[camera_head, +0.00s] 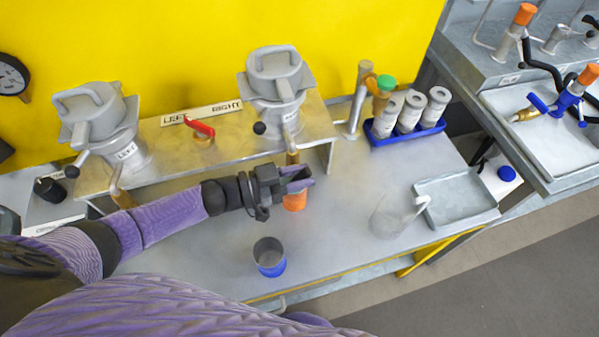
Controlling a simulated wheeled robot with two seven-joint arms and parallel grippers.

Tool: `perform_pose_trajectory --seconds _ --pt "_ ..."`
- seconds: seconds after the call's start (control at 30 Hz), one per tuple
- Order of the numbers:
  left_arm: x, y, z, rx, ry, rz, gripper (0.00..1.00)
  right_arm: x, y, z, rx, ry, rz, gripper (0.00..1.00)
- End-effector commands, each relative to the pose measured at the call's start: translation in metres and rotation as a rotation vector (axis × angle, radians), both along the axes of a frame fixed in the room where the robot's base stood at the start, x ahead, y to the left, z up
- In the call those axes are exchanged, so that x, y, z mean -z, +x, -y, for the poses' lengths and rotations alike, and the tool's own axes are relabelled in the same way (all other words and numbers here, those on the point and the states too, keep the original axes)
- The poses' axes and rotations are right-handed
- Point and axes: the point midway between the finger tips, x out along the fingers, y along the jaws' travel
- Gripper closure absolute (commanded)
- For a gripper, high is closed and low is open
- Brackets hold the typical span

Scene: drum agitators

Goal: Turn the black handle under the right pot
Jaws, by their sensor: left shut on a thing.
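The right pot (277,88) is a grey lidded vessel on the metal shelf, behind the RIGHT label. Its black handle (259,128) is a round knob on a short lever at the pot's lower left, pointing left and toward me. A spout (292,157) hangs below the shelf edge. My left gripper (297,179) is below and in front of that spout, shut on an orange-bottomed cup (295,203). The fingers hide most of the cup's upper part. The gripper is apart from the black handle. My right gripper is not in view.
The left pot (98,120) stands on the same shelf (225,130), with a red lever (200,127) between the pots. A blue-bottomed metal cup (269,257) stands nearer me. A clear jug (390,218), grey tray (455,198) and blue rack (408,130) are to the right.

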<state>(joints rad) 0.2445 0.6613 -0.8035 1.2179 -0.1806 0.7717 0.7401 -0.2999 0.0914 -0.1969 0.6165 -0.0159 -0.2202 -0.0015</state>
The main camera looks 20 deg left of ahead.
Motion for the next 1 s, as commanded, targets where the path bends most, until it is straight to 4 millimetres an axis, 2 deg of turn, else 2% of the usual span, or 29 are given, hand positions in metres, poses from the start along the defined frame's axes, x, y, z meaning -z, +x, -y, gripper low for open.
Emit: perform_pose_trajectory --seconds 0.27,0.7,1.0 --pt "-0.008 0.001 0.001 0.000 0.131 -0.085 1.00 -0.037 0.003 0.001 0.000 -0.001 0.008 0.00" --pt "-0.008 0.004 0.004 0.000 0.468 -0.309 1.00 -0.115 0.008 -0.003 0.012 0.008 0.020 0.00" --pt "-0.003 0.006 0.005 -0.002 0.653 -0.431 1.00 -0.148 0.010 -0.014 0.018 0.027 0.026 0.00"
